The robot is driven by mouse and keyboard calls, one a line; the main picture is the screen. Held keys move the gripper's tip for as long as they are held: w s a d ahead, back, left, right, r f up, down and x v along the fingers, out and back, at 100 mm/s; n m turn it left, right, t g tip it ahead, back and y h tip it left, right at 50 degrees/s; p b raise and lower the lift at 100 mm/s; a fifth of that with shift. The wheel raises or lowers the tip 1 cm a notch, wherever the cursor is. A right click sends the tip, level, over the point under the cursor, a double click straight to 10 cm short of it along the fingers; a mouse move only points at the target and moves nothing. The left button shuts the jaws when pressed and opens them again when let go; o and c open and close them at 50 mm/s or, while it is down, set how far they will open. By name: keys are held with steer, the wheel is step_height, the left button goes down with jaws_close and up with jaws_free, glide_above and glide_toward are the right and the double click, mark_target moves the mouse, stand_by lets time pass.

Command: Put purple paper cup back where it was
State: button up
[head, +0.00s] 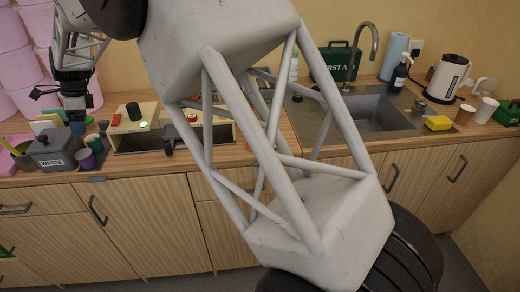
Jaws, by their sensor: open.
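A small purple paper cup (86,159) stands on the wooden counter at the left in the head view, just right of the grey waste bin (52,150). My gripper (76,112) hangs from above over the back of the counter, above and slightly left of the purple cup and apart from it. The gripper is open. A small blue item (77,128) shows right below its fingers; whether they touch it I cannot tell. The fingertips are small and dark here.
A beige machine (150,138) with a green light stands right of the cup. Pink rolls or tubs (12,65) are stacked at the back left. A sink (375,112), kettle (447,78) and paper cups (486,110) are at the right. My arm hides the middle counter.

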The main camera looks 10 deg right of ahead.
steer(key=s+d+r+n+t, duration=0.1)
steer(key=s+d+r+n, duration=0.2)
steer(key=d, duration=1)
steer(key=s+d+r+n+h, duration=0.1)
steer(key=s+d+r, duration=0.3)
steer(key=d, duration=0.8)
steer(key=s+d+r+n+t, duration=0.1)
steer(key=s+d+r+n, duration=0.2)
steer(key=d, duration=1)
steer(key=s+d+f+n+t+h, duration=0.1)
steer(key=s+d+f+n, duration=0.1)
steer(key=s+d, duration=1)
steer(key=s+d+f+n+h, duration=0.1)
steer(key=s+d+f+n, duration=0.2)
steer(key=s+d, duration=0.9)
steer(key=s+n, duration=0.1)
steer(key=s, duration=0.3)
steer(key=shift+s+d+f+t, duration=0.15)
steer(key=shift+s+d+t, duration=0.05)
steer(key=shift+d+t, duration=0.2)
